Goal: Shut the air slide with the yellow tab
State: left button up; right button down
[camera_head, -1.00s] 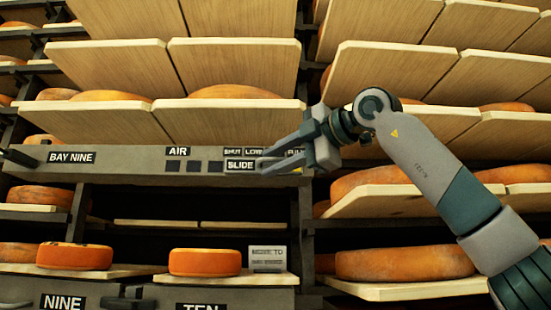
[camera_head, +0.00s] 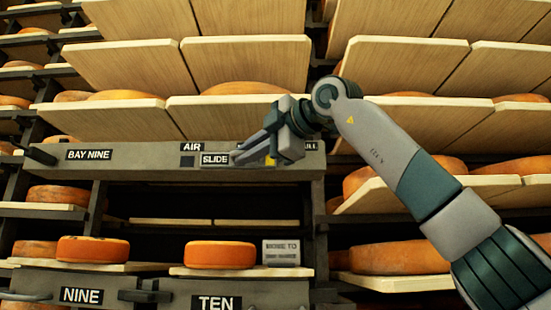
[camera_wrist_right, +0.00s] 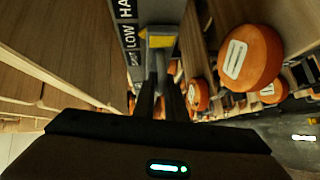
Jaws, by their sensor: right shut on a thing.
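The air slide (camera_head: 214,160) is a grey strip marked SLIDE on the grey panel (camera_head: 130,165) of bay nine, under the AIR label (camera_head: 191,147). One dark air opening (camera_head: 187,161) shows left of it. The slide's yellow tab (camera_head: 270,160) is mostly hidden by my right gripper (camera_head: 236,157). In the right wrist view the yellow tab (camera_wrist_right: 160,42) is just beyond the fingers, beside the SHUT, LOW and HALF labels (camera_wrist_right: 128,35). My right gripper is shut on the slide's tab; the exact contact is hard to see. My left gripper is not in view.
Wooden boards with cheese wheels surround the panel above and to the right. Below it, two orange cheeses (camera_head: 220,254) stand on boards, with a grey sign (camera_head: 281,252) beside the right one. A dark gap lies between the panel and these cheeses.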

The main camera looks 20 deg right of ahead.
send_near(203, 165)
jog(key=x, duration=0.4)
jog(key=shift+w+a, duration=0.1)
jog(key=shift+w, duration=0.1)
